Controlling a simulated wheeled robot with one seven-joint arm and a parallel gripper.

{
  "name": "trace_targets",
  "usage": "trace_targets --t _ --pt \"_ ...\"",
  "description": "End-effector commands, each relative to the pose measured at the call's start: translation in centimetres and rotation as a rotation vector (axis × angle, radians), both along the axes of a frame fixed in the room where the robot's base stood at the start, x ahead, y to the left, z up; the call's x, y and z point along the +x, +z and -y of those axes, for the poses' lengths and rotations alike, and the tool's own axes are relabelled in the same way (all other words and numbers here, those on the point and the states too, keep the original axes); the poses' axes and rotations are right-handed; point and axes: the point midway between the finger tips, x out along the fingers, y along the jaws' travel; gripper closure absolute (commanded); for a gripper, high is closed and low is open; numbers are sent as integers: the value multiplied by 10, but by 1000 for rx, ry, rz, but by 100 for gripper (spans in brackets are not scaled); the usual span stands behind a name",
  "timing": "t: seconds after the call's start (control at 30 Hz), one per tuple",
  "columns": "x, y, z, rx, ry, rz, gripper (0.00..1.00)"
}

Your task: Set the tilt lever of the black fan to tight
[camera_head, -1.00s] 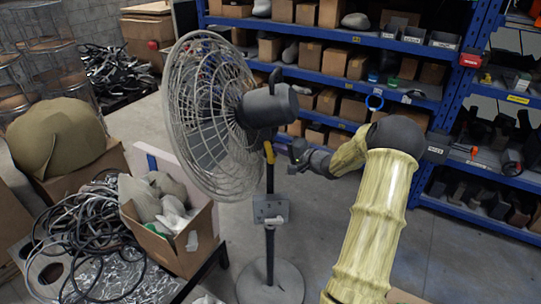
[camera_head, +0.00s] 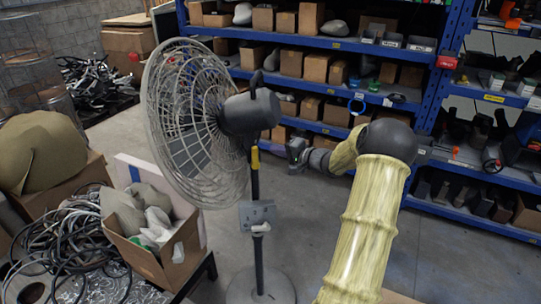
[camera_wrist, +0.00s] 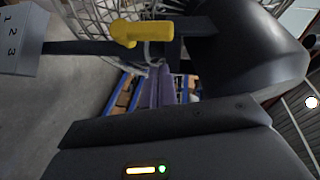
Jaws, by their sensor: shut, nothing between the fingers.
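The black fan has a wire cage (camera_head: 195,120) and a dark motor housing (camera_head: 248,112). It stands on a pole with a round base (camera_head: 260,287). Its yellow tilt lever (camera_head: 255,158) is on the pole just below the housing. In the wrist view the lever (camera_wrist: 142,33) lies roughly sideways at the top, beside the dark housing (camera_wrist: 245,50). My gripper (camera_head: 293,150) is right of the lever, apart from it in the head view. Its narrow fingers show shut and empty in the wrist view (camera_wrist: 160,88), below the lever in the picture.
A grey control box (camera_head: 257,213) sits lower on the pole; its numbers show in the wrist view (camera_wrist: 22,40). Blue shelves (camera_head: 330,88) with cardboard boxes stand behind. An open carton (camera_head: 150,250) and tangled cables (camera_head: 50,235) are at left.

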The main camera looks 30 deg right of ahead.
Motion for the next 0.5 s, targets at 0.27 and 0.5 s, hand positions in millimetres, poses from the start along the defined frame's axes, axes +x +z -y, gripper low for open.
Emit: trace_targets --t 0.27,0.5 --pt "-55 4 23 -3 -6 -1 100" --pt "-85 11 36 1 -10 -2 100"
